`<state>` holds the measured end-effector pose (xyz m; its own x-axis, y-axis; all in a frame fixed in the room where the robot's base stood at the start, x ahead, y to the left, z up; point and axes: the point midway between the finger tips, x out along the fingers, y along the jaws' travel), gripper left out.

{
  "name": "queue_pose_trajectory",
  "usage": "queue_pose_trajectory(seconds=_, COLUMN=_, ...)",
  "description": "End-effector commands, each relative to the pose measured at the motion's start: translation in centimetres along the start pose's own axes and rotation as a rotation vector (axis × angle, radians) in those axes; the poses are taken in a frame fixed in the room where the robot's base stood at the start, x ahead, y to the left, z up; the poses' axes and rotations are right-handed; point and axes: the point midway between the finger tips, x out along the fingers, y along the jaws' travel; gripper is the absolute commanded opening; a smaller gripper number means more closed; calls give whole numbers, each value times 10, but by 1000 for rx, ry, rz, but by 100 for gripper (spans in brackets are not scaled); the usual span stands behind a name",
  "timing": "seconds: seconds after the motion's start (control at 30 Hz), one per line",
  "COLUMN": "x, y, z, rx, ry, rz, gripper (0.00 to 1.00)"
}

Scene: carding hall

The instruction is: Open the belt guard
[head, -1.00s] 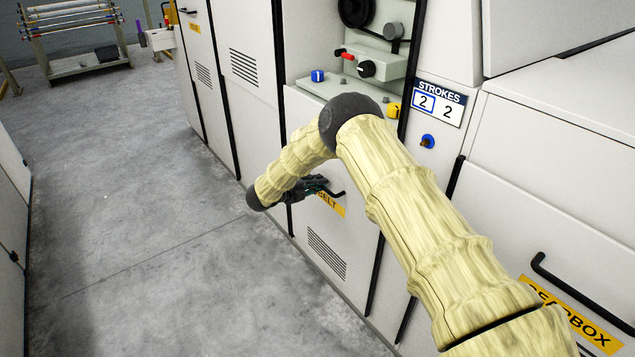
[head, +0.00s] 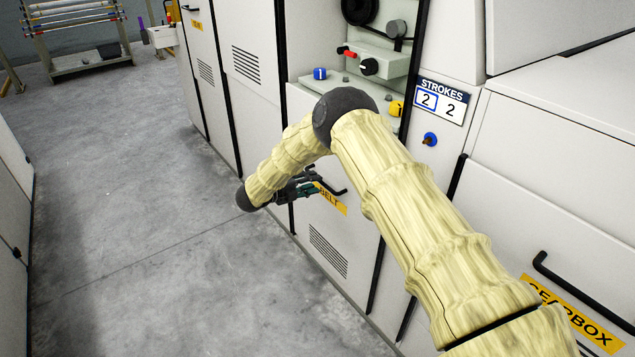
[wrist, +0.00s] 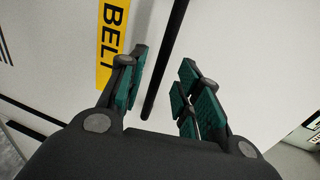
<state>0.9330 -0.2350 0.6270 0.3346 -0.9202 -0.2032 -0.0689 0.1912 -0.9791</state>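The belt guard (head: 358,232) is a white lower panel with slots, a yellow BELT label (head: 332,199) and a black bar handle (head: 341,190). It looks shut, flush with the machine front. My gripper (head: 309,184) is at the handle's left end in the head view, partly hidden by my arm. In the wrist view my gripper (wrist: 162,62) is open, its teal-padded fingers apart. The black handle (wrist: 162,75) runs through the gap between them, touching neither finger visibly. I cannot tell how deep it sits. The BELT label (wrist: 112,45) lies beside the left finger.
Above the guard is a recess with a red lever (head: 346,52), a black knob (head: 369,67) and blue and yellow knobs. A STROKES sign (head: 441,102) and a GEARBOX panel (head: 570,312) are to the right. Clear concrete floor (head: 130,200) lies left.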

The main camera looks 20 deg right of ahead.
Motion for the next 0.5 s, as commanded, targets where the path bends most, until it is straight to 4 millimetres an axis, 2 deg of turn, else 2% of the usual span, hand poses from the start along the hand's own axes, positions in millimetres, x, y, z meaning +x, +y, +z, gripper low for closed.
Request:
queue_pose_trajectory(seconds=0.1, x=-24, y=0, z=0, rx=-1, ry=-2, rz=0, gripper=34)
queue_pose_trajectory(seconds=0.3, x=-57, y=0, z=0, rx=0, ry=-1, rz=1, gripper=34)
queue_pose_trajectory(seconds=0.5, x=-77, y=0, z=0, rx=0, ry=-1, rz=0, gripper=34)
